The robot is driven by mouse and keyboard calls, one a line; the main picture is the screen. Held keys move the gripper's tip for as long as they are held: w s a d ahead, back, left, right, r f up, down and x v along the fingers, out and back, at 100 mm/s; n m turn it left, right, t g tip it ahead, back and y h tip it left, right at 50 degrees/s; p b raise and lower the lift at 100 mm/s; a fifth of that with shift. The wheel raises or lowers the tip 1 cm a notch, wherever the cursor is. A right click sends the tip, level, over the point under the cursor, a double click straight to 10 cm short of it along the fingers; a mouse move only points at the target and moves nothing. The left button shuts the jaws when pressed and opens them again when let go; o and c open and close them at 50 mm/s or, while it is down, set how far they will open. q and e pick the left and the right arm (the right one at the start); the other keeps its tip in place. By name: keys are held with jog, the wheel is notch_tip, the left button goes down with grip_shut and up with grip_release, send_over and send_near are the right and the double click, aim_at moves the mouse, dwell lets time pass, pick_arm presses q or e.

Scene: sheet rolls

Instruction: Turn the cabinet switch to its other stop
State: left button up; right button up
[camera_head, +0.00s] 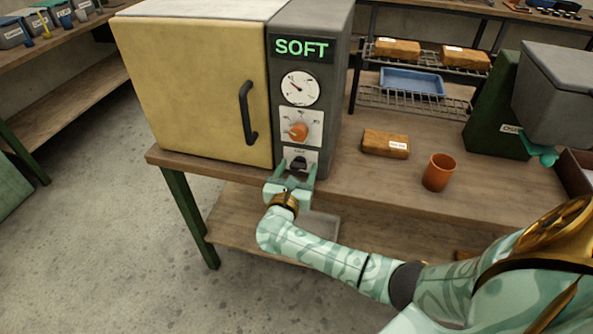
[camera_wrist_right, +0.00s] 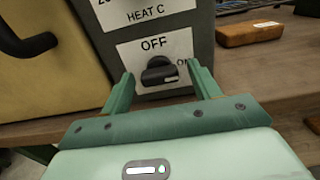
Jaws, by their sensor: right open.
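The cabinet (camera_head: 200,85) has a yellow door and a grey control panel with a lit SOFT display (camera_head: 301,47). The black switch (camera_head: 298,164) sits low on the panel. In the right wrist view the switch knob (camera_wrist_right: 159,75) is on a white plate marked OFF above and ON at the right; its white mark lies toward the lower right. My right gripper (camera_head: 295,174) is open in front of the switch. In the wrist view its fingers (camera_wrist_right: 158,82) stand on either side of the knob, with gaps between. My left gripper is not in view.
Above the switch are an orange heat knob (camera_head: 298,131) and a round dial (camera_head: 300,88). On the bench (camera_head: 350,180) are a brown block (camera_head: 385,144) and an orange cup (camera_head: 438,172). A wire rack (camera_head: 425,100) stands behind.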

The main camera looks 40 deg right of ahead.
jog(key=c, duration=1)
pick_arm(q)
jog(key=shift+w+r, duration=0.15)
pick_arm(e)
jog(key=shift+n, duration=0.5)
jog(key=n+p, duration=0.1)
jog(key=n, duration=0.2)
jog(key=shift+r+n+p, duration=0.1)
jog(key=shift+n+p, duration=0.2)
jog(key=shift+n, duration=0.1)
jog(key=n+p, duration=0.1)
jog(key=n, duration=0.3)
jog(key=shift+n+p, duration=0.3)
jog(key=shift+p, duration=0.1)
jog(key=n+p, duration=0.1)
jog(key=n, duration=0.3)
jog(key=shift+p, duration=0.4)
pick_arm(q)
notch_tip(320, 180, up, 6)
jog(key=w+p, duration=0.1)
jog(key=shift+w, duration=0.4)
pick_arm(e)
jog(key=shift+n, duration=2.2)
